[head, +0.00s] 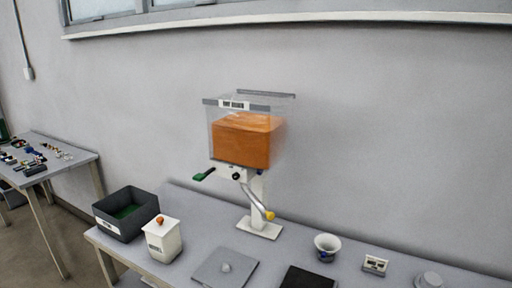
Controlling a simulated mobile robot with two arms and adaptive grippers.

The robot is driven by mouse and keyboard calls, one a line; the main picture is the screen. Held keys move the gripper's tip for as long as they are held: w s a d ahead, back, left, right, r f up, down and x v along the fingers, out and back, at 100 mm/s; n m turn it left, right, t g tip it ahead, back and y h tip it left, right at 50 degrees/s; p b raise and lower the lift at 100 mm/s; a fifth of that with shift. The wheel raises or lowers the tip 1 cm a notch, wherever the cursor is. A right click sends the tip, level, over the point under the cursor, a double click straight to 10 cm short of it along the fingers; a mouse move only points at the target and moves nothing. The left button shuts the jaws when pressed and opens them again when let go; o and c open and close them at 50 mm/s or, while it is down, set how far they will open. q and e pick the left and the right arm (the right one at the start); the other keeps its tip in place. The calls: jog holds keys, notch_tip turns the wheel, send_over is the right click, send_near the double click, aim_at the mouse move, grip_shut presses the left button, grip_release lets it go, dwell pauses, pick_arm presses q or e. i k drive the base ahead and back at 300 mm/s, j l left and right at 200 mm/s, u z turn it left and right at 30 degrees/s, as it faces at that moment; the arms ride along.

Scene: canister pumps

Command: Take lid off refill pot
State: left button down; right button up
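A white square pot (163,242), which appears to be the refill pot, stands at the front left of the grey table. It has a small dark label on its front that is too small to read for certain. A pale lid with an orange round knob (160,220) sits on top, so its inside is hidden. Neither of my grippers is in view, and nothing touches the pot.
A clear dispenser with orange contents (246,140) stands behind, with a green-tipped lever and yellow-tipped spout. A dark bin (126,228) is left of the pot.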

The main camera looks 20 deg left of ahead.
aim_at(160, 226)
jog(key=u, duration=1.5)
